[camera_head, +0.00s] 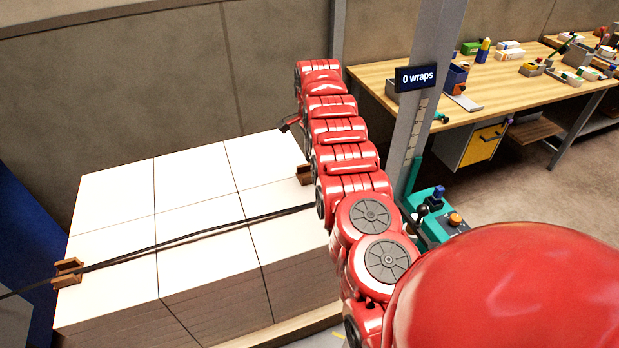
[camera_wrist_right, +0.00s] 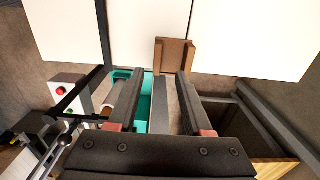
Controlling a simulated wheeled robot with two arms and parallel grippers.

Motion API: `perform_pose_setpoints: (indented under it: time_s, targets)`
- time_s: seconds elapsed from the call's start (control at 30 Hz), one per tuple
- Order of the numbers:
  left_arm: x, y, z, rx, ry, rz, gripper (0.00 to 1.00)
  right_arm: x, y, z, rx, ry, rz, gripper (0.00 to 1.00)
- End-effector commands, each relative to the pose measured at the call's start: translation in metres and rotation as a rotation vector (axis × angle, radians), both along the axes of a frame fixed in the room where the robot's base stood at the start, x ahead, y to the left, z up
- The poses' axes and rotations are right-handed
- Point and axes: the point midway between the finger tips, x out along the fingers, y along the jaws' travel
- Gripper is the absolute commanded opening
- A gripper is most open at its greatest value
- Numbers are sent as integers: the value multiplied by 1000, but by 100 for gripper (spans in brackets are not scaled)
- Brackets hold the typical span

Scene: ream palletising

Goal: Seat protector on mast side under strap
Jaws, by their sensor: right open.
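The mast-side protector (camera_head: 304,175) is a small brown angled piece at the right edge of the ream stack's top (camera_head: 195,215). It also shows in the right wrist view (camera_wrist_right: 174,56), past my fingertips. The black strap (camera_head: 200,235) crosses the stack top and passes behind my right arm. In the wrist view the strap (camera_wrist_right: 103,40) runs left of the protector, with a gap between them. My right gripper (camera_wrist_right: 158,82) is open and empty, with the protector ahead of its fingers. In the head view my arm mostly hides that gripper. My left gripper is not in view.
A second brown protector (camera_head: 67,272) sits on the stack's left edge at the strap. The grey mast (camera_head: 427,100), with a sign reading "0 wraps" (camera_head: 416,78), stands right of my arm. A teal control unit (camera_head: 440,215) is at its foot. A workbench (camera_head: 490,90) stands behind.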

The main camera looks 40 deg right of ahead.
Motion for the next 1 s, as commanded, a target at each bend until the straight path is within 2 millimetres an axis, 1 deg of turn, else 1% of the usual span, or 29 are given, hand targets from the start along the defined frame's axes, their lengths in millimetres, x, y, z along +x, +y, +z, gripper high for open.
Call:
perform_pose_setpoints:
  time_s: [0.17, 0.33, 0.4, 0.43, 0.5, 0.53, 0.63, 0.8, 0.87, 1.0]
  targets:
    - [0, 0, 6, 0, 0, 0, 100, 0, 1, -4, 0, -1, 2, 50]
    - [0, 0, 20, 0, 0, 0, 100, -4, -1, -17, 0, 3, -1, 50]
    - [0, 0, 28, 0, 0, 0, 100, -6, -1, -26, 0, 5, -1, 50]
    - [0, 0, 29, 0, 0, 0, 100, -6, -1, -31, 1, 4, -1, 50]
    - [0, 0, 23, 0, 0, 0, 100, -6, -1, -46, 4, 7, -1, 50]
    - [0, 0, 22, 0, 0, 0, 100, -5, -1, -49, 2, 5, -1, 50]
    - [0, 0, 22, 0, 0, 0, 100, -4, 0, -53, 0, 2, 1, 50]
    - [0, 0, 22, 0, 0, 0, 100, -4, 0, -53, 0, 0, 1, 50]
    - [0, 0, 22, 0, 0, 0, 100, -4, 0, -53, 0, 1, 1, 41]
    - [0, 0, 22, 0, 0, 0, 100, -4, 0, -53, 0, 0, 0, 16]
